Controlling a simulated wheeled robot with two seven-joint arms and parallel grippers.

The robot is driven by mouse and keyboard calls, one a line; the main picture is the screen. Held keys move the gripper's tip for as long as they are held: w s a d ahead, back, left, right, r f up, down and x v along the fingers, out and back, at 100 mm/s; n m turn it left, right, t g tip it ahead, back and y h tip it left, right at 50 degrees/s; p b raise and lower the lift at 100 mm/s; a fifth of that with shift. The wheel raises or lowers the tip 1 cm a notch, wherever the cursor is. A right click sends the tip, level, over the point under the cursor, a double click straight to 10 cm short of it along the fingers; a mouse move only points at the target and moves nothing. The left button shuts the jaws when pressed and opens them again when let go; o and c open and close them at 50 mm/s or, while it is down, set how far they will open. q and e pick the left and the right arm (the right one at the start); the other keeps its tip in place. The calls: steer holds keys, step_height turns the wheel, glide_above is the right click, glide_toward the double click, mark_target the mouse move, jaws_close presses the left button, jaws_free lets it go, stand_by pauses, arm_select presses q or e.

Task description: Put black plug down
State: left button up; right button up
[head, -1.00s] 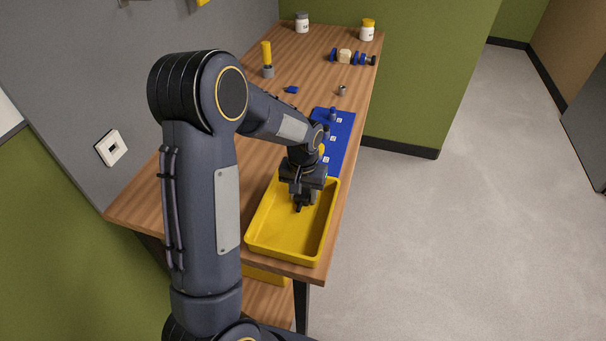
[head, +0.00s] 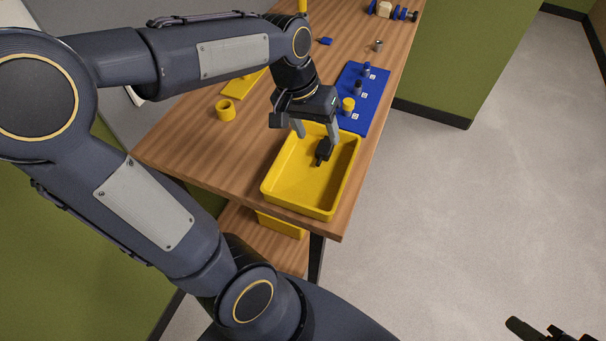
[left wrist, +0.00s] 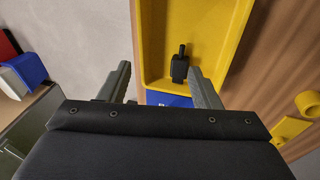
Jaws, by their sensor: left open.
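The black plug (head: 323,151) lies in the yellow tray (head: 284,195), toward its far end. In the left wrist view the plug (left wrist: 180,67) shows against the yellow tray floor, its narrow end pointing up in the picture. My left gripper (head: 316,139) is open above the far part of the tray, its fingers spread apart. In the left wrist view the plug is between the open fingers of my left gripper (left wrist: 163,84), closer to the right one, and neither finger appears shut on it.
A blue mat (head: 355,123) with several small pieces lies just beyond the tray. A yellow ring (head: 225,110) and a yellow plate (head: 243,84) are on the wooden table (head: 198,143) to the left.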

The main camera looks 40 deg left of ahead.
arm_select(q)
steer(key=s+d+f+t+h, duration=0.1)
steer(key=s+d+t, duration=0.2)
steer(key=s, duration=1)
steer(key=d, duration=0.2)
steer(key=shift+d+m, duration=0.35)
steer(key=shift+m, duration=0.05)
